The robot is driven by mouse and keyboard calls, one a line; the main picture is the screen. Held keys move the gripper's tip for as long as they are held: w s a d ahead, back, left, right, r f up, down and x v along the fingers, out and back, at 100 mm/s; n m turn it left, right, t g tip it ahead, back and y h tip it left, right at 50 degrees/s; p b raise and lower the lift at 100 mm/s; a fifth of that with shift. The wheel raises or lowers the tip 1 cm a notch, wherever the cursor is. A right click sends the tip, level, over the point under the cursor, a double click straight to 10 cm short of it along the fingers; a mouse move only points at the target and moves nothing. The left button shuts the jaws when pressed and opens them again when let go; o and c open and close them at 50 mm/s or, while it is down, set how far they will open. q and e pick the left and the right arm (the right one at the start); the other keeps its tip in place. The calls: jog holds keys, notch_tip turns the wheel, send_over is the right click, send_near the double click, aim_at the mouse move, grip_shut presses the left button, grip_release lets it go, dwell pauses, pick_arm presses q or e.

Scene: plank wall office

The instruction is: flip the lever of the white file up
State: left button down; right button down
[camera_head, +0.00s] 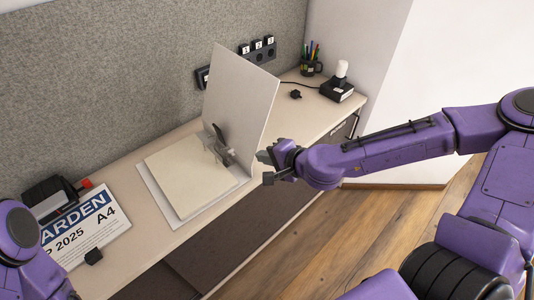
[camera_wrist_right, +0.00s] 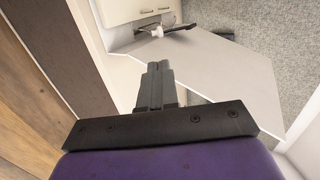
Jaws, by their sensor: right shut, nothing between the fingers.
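The white file (camera_head: 240,185) lies open on the desk, its cover (camera_head: 240,95) standing up. A stack of cream paper (camera_head: 190,175) lies in it. The grey metal lever mechanism (camera_head: 221,146) is at the paper's right edge by the cover's foot; I cannot tell the lever's exact angle. My right gripper (camera_head: 266,165) is shut and empty, just right of the mechanism and near the cover's front edge. In the right wrist view its fingers (camera_wrist_right: 157,82) are together, with the pale cover (camera_wrist_right: 215,75) beyond them. My left arm shows at lower left, its gripper out of view.
A sheet with large print (camera_head: 85,232) and a black object with a red tip (camera_head: 50,197) lie at the left. At the far end are a pen cup (camera_head: 311,62) and a black box with a white top (camera_head: 338,88). Sockets (camera_head: 258,50) line the grey partition.

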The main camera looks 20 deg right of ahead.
jog(key=w+a+f+g+h+b, duration=0.1)
jog(key=w+a+f+g+b, duration=0.1)
jog(key=w+a+f, duration=0.2)
jog(key=shift+w+f, duration=1.55)
jog(key=shift+w, duration=1.5)
